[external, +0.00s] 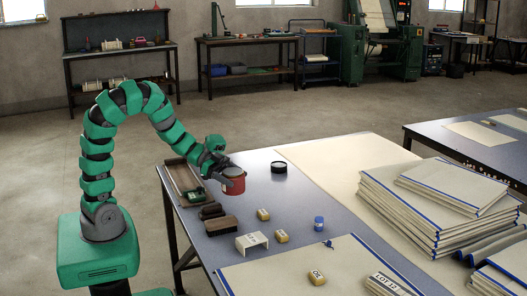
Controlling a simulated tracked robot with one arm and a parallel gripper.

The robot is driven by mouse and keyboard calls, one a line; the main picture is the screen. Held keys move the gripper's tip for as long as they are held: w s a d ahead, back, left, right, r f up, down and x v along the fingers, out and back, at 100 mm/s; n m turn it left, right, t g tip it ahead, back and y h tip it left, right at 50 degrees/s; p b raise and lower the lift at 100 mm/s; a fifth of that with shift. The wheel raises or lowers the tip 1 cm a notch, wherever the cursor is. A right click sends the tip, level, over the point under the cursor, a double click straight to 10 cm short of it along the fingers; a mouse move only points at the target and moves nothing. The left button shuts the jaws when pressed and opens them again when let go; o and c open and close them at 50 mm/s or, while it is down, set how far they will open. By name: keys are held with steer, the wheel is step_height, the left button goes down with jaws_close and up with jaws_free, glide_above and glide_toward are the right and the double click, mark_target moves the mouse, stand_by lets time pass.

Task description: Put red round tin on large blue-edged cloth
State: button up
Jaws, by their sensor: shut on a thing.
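The red round tin (234,184) is at the far left part of the blue-grey table. My gripper (229,174) is shut on it, reaching in from the left. I cannot tell whether the tin's base touches the table. A large cream cloth with blue edges (275,281) lies flat at the front of the table, partly cut off by the frame's bottom. The tin is behind and to the left of this cloth, apart from it.
Dark blocks (222,226), a white bracket (251,241), beige blocks (281,237) and a blue-capped jar (319,224) stand between tin and cloth. A long tray (184,180) lies left. A black round tin (279,168) stands behind. Folded cloths (425,212) are stacked right.

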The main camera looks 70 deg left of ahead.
steer(key=s+d+m+g+h+p, duration=0.1)
steer(key=s+d+m+g+p, duration=0.1)
steer(key=d, duration=0.8)
steer(key=s+d+m+g+h+p, duration=0.2)
steer(key=d, duration=0.9)
steer(key=s+d+m+g+p, duration=0.45)
steer(key=s+d, duration=0.75)
steer(key=d, duration=0.5)
steer(key=shift+n, duration=0.35)
steer(key=w+d+b, duration=0.1)
steer(key=w+d, duration=0.1)
steer(key=d, duration=0.1)
steer(key=w+d+f+b, duration=0.1)
steer(key=w+d, duration=0.2)
steer(key=d, duration=0.1)
steer(key=w+d+b, duration=0.1)
steer(key=w+d, duration=0.2)
steer(key=d, duration=0.1)
steer(key=shift+w+d+f+b, duration=0.1)
steer(key=shift+d+f+b, duration=0.05)
steer(key=shift+b, duration=0.15)
steer(key=shift+w+d+g, duration=0.25)
steer(key=shift+w+d, duration=0.05)
steer(key=shift+d, duration=0.1)
steer(key=shift+f+b, duration=1.1)
steer(key=shift+f, duration=0.7)
steer(key=shift+r, duration=0.1)
